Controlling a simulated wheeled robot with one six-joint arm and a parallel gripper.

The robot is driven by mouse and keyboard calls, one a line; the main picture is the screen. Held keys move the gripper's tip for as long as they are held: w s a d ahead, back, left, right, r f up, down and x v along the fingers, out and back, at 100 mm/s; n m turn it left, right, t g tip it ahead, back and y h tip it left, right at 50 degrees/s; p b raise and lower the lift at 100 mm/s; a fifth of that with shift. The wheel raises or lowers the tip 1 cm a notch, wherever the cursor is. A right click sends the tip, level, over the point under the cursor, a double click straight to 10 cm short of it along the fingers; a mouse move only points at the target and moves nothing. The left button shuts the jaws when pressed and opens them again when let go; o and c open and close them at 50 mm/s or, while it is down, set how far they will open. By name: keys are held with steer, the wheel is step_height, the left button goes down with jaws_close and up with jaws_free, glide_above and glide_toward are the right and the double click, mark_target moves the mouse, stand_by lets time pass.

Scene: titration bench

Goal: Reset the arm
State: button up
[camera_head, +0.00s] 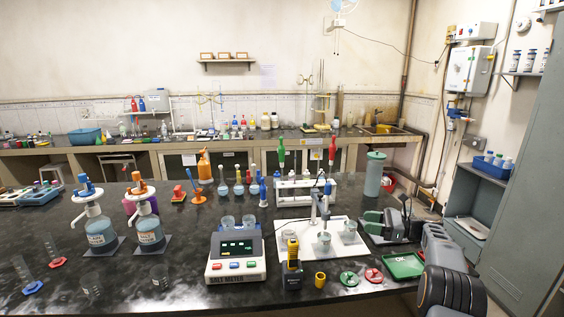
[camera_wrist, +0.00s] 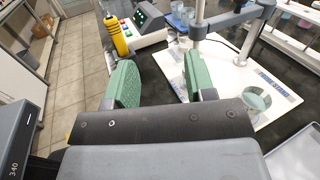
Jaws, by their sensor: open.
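My arm comes in from the right in the head view. My gripper (camera_head: 369,226) is just right of the white tray, above the dark bench. In the wrist view my gripper (camera_wrist: 161,80) shows two green finger pads set wide apart. Nothing is held between them; dark bench and part of the white tray show beyond the gap. The fingertips appear apart from the stand on the tray. How high they are above the bench is hard to tell.
A white tray (camera_head: 285,247) bears a grey stand (camera_head: 314,208) and beakers. Left of it are a yellow-black device (camera_head: 292,264) and a meter (camera_head: 236,268). A green tray (camera_head: 404,266) lies near my arm. A green bottle (camera_head: 374,174) stands behind my gripper.

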steer(key=s+f+n+h, duration=0.1)
steer(key=f+h, duration=0.1)
steer(key=f, duration=0.2)
steer(key=s+a+f+n+g+h, duration=0.1)
steer(key=s+f+h, duration=0.1)
steer(key=f, duration=0.2)
steer(key=s+a+f+n+g+h, duration=0.1)
steer(key=f+n+h, duration=0.1)
steer(key=f, duration=0.2)
steer(key=shift+s, duration=0.4)
steer(key=s+a+r+n+h, duration=0.3)
steer(key=s+n, duration=0.2)
steer(key=s, duration=0.4)
steer(key=s+a+r+n+h, duration=0.3)
steer(key=s+n, duration=0.3)
steer(key=s, duration=0.4)
steer(key=s+a+r+n+h, duration=0.3)
steer(key=s+a+n+h, duration=0.1)
steer(key=s, duration=0.6)
steer(key=shift+s+a+n+t+h, duration=0.25)
steer(key=shift+n+h, duration=0.35)
steer(key=shift+n, duration=0.3)
